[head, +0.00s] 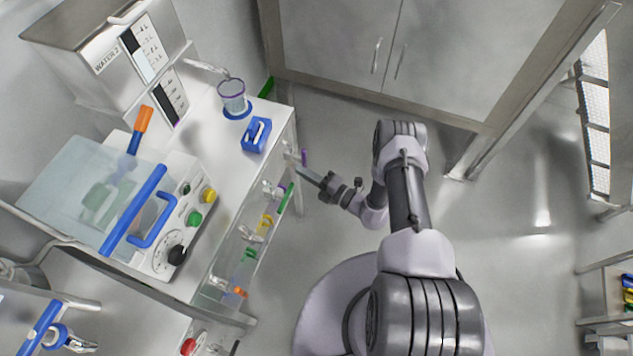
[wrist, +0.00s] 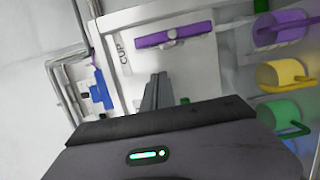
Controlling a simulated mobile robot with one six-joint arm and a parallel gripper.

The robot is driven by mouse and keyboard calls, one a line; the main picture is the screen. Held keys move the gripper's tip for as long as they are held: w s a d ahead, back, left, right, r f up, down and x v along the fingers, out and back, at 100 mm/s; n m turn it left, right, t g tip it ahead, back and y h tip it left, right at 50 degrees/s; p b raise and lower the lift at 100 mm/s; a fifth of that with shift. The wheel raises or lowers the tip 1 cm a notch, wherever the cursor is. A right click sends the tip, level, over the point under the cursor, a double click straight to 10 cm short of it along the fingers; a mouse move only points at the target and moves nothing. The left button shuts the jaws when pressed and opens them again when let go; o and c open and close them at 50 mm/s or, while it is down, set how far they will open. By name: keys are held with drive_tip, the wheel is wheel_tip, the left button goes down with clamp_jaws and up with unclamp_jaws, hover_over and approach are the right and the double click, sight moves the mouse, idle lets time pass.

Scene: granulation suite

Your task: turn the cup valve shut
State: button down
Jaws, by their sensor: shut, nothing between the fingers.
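The cup valve's purple bar handle (wrist: 173,35) lies nearly level in the wrist view, on a pale panel beside a "CUP" label (wrist: 125,50). A grey hub shows at its middle. A small purple piece at the table's end in the head view (head: 304,157) looks like the same handle. My gripper (wrist: 156,85) is shut and empty, its fingertips below the handle in the wrist view with a visible gap. In the head view my gripper (head: 300,167) is beside the table's right end. Whether the fingers touch the panel cannot be told.
A clear cup (head: 232,95) stands on a blue base under the "WATER 2" tank (head: 110,50). Open floor (head: 320,120) lies beyond the table end.

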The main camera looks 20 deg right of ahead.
sight(300, 158)
drive_tip(key=shift+w+d+b, duration=0.4)
drive_tip(key=shift+w+d, duration=0.75)
drive_tip(key=shift+w, duration=0.15)
